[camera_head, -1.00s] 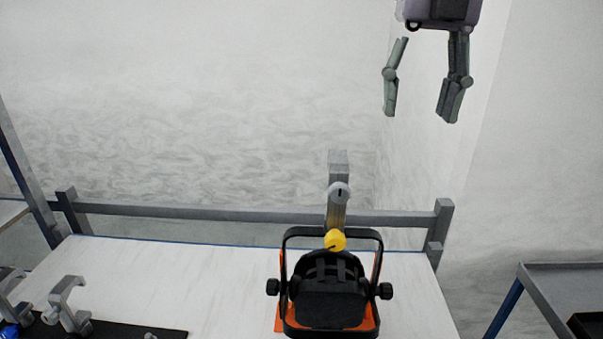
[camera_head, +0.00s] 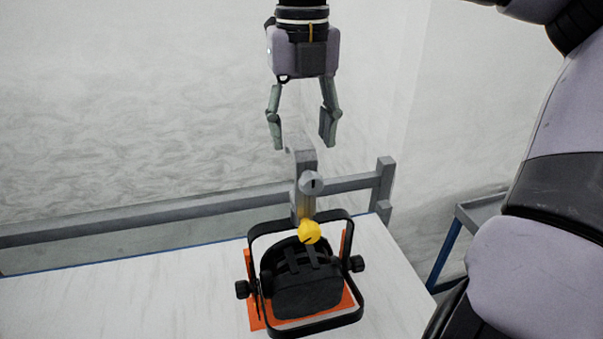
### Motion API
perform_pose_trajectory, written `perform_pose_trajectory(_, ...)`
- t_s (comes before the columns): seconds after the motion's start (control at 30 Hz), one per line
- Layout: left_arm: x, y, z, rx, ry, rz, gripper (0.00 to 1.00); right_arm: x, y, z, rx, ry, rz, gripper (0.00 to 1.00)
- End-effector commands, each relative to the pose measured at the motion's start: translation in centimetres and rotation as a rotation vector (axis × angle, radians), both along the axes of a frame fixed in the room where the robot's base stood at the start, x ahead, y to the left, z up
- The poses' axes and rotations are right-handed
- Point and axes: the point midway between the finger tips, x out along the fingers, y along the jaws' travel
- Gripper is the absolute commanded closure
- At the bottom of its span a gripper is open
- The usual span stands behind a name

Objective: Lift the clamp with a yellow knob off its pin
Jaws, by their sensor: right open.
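The clamp's round yellow knob (camera_head: 309,232) shows at the top of the black yoke of a par can (camera_head: 308,288). A grey upright piece (camera_head: 304,160) with a round grey disc (camera_head: 311,182) rises just behind and above the knob. It seems to be the clamp's body, but I cannot separate it surely from the rail behind. The pin is not distinguishable. My right gripper (camera_head: 302,138) points down, open and empty, with its fingertips in the picture just above the top of the grey upright piece. My left gripper is out of view.
The par can stands on an orange base (camera_head: 257,308) on a white table (camera_head: 120,300). A grey rail (camera_head: 130,222) runs along the table's back edge, ending in a post (camera_head: 381,180). A grey cart (camera_head: 470,212) is at right. My arm covers the right side.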

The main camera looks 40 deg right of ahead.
Motion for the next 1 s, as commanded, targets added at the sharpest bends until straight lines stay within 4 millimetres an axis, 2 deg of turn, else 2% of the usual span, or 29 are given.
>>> perform_pose_trajectory(0.2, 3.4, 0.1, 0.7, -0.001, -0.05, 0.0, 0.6, 0.0, 0.0, -1.7, 0.001, 0.0, 0.001, 0.48)
perform_pose_trajectory(0.3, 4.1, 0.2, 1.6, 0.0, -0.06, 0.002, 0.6, 0.0, 0.0, -2.6, 0.003, 0.003, 0.003, 0.48)
perform_pose_trajectory(0.43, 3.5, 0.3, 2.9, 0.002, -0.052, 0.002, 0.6, 0.1, -0.1, -4.5, 0.004, 0.005, 0.003, 0.48)
perform_pose_trajectory(0.6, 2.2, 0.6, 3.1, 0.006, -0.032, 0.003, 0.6, 0.2, -0.2, -6.6, 0.002, 0.0, -0.001, 0.48)
perform_pose_trajectory(0.87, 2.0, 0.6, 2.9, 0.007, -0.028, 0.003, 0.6, 0.2, -0.2, -6.9, 0.0, -0.002, -0.001, 0.49)
perform_pose_trajectory(1.0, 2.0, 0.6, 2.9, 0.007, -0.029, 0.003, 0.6, 0.2, -0.2, -6.8, 0.0, -0.002, -0.001, 0.58)
